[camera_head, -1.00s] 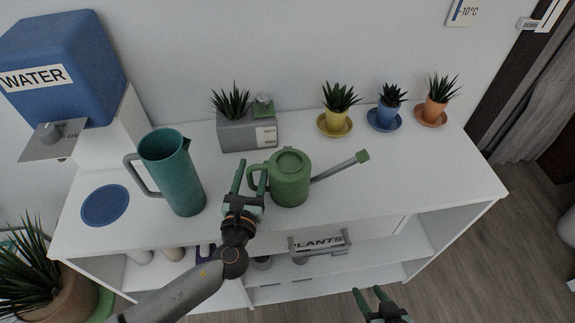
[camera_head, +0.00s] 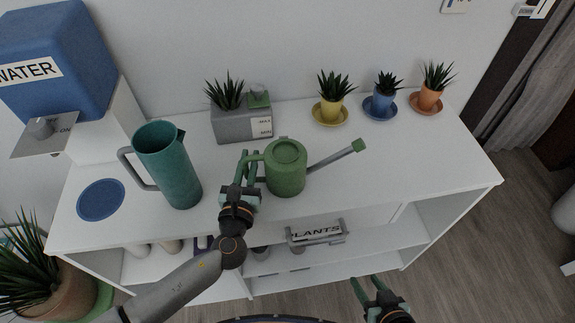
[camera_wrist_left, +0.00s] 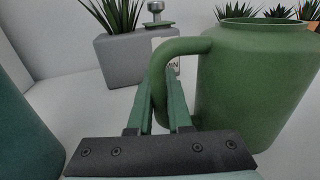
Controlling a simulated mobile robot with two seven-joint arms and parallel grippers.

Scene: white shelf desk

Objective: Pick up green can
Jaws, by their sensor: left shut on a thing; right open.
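The green can (camera_head: 286,168) is a watering can with a long grey spout and a green tip pointing right. It stands upright on the white desk top (camera_head: 330,185). My left gripper (camera_head: 245,172) is at the can's left side, shut on its handle. In the left wrist view the handle of the can (camera_wrist_left: 248,85) curves down to my left gripper's fingers (camera_wrist_left: 163,100), which close around its lower part. My right gripper (camera_head: 378,290) is open and empty, low in front of the desk.
A teal pitcher (camera_head: 168,165) stands left of my left gripper. A grey planter (camera_head: 235,127) is behind. Small pots in yellow (camera_head: 331,111), blue (camera_head: 381,106) and orange (camera_head: 428,98) stand at the back right. A blue disc (camera_head: 101,200) and water dispenser (camera_head: 55,65) are left.

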